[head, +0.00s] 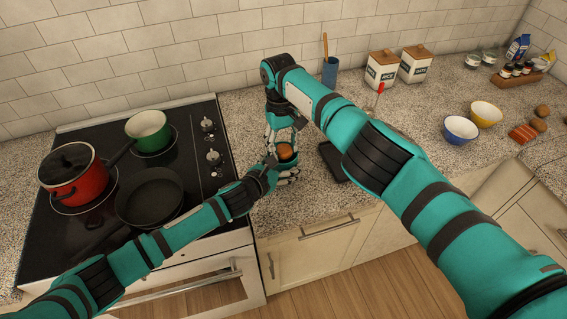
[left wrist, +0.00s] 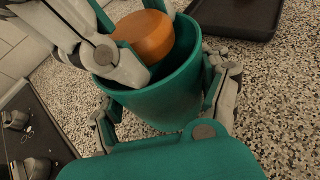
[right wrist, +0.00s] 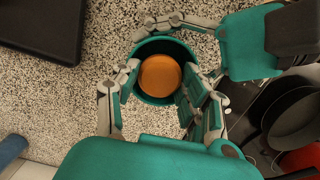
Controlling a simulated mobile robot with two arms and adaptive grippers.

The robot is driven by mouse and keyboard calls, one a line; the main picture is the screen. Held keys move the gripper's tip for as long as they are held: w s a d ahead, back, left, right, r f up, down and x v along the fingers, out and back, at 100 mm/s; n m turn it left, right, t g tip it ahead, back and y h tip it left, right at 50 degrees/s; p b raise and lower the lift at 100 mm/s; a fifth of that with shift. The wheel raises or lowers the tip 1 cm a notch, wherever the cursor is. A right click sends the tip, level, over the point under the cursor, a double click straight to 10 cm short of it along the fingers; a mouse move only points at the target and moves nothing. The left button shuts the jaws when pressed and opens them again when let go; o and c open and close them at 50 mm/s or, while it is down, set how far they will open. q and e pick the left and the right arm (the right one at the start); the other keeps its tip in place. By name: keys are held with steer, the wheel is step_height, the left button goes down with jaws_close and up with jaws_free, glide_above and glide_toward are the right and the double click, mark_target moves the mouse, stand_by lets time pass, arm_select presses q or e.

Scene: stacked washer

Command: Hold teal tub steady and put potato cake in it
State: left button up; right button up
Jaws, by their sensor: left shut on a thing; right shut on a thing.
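The teal tub (left wrist: 165,108) stands upright on the speckled counter. My left gripper (head: 270,166) is shut around the tub's sides, with a finger on either side in the left wrist view (left wrist: 165,95). The potato cake (right wrist: 160,76) is a round orange-brown disc in the tub's mouth, partly below the rim. My right gripper (head: 284,138) comes from above and is shut on the cake, with fingers reaching into the tub. In the head view the cake (head: 285,151) shows between the grippers, and the tub is mostly hidden. Whether the cake touches the tub's bottom cannot be told.
A dark tray (head: 333,162) lies just right of the tub. The stove (head: 110,215) at left carries a red pot (head: 70,183), a green pot (head: 148,130) and a black pan (head: 150,197). Bowls (head: 461,129) and jars stand further right.

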mark_target(282, 149)
arm_select(q)
steer(key=shift+s+d+r+h, duration=0.35)
steer(key=shift+s+d+h, duration=0.05)
steer(key=shift+d, duration=0.1)
arm_select(e)
steer(key=f, duration=0.1)
steer(key=s+f, duration=0.1)
steer(key=f, duration=0.1)
steer(key=shift+s, duration=0.15)
steer(key=shift+a, duration=0.1)
steer(key=o, duration=0.9)
arm_select(q)
steer(key=shift+w+a+f, duration=0.15)
arm_select(e)
steer(key=shift+o, duration=1.4)
steer(key=shift+a+f, duration=0.15)
steer(key=shift+a, duration=0.05)
arm_select(q)
steer(key=shift+w+a+f, duration=0.1)
steer(key=shift+w, duration=0.05)
arm_select(e)
steer(key=shift+w+f, duration=0.1)
steer(key=shift+w, duration=0.2)
arm_select(q)
steer(key=shift+w+f, duration=0.15)
arm_select(e)
steer(key=shift+w+d, duration=0.15)
steer(key=shift+d, duration=0.05)
